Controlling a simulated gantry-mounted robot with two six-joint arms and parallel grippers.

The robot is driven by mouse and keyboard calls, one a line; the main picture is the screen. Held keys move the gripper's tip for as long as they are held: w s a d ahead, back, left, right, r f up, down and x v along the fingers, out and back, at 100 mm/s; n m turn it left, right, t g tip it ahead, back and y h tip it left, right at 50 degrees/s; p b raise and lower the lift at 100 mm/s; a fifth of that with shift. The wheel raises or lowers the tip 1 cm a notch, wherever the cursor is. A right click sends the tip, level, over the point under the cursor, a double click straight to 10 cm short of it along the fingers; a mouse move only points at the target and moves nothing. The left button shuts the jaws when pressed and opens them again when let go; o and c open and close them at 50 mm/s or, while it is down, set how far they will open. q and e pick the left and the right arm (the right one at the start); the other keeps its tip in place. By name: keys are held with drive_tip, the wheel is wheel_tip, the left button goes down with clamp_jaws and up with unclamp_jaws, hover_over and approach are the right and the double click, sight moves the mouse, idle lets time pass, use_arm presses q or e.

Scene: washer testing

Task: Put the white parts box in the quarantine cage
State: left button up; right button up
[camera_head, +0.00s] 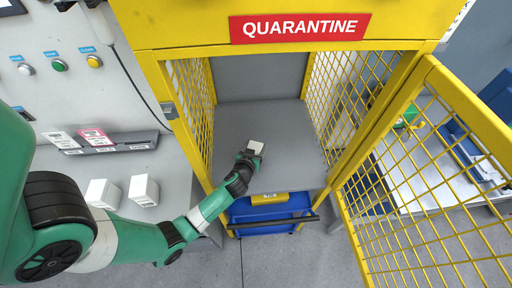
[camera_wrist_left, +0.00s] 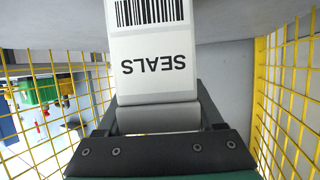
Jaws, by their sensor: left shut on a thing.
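The white parts box (camera_head: 256,146) is in my left gripper (camera_head: 248,157), inside the yellow quarantine cage (camera_head: 168,108). In the left wrist view the box (camera_wrist_left: 150,65) shows a barcode and the word SEALS, upside down, between the dark fingers of my left gripper (camera_wrist_left: 158,115). The gripper is shut on it. The box is over the cage's grey shelf (camera_head: 285,120); I cannot tell whether it touches the shelf. The cage door (camera_head: 440,150) stands open to the right. My right gripper does not show.
Two white boxes (camera_head: 103,194) (camera_head: 144,190) stand on the left bench. A grey label rail (camera_head: 108,146) lies behind them. A blue bin (camera_head: 268,214) sits under the cage shelf. Yellow mesh walls (camera_head: 192,88) bound the cage on both sides. The shelf around the held box is clear.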

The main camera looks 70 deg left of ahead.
use_arm(q)
drive_tip(key=shift+f, duration=0.15)
drive_tip(key=o, duration=1.5)
drive_tip(key=shift+s+d+r, duration=0.15)
drive_tip(key=shift+r, duration=0.15)
drive_tip(key=p+v, duration=0.1)
drive_tip(key=v, duration=1)
drive_tip(key=shift+s+d+p, duration=0.15)
drive_tip(key=shift+d+p, duration=0.1)
drive_tip(key=shift+p, duration=0.15)
